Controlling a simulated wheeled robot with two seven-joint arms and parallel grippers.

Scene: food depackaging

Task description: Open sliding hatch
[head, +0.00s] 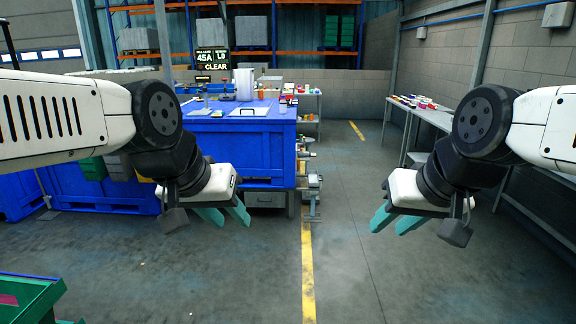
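A large blue bin or cabinet (240,145) stands left of centre, with a flat blue top (225,125). A handle (247,111) lies on this top; it looks like a hatch handle, but I cannot tell whether the hatch is open or shut. My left gripper (231,222) is in front of and below the blue bin, with its teal fingers apart and empty. My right gripper (388,231) is over the open floor at right, also with fingers apart and empty. Neither gripper touches the bin.
A grey table (430,115) with small colourful items runs along the right wall. A green cart or rack (30,300) is at the bottom left. Several small items stand on and behind the blue top. The grey floor with a yellow line (307,265) is clear in the middle.

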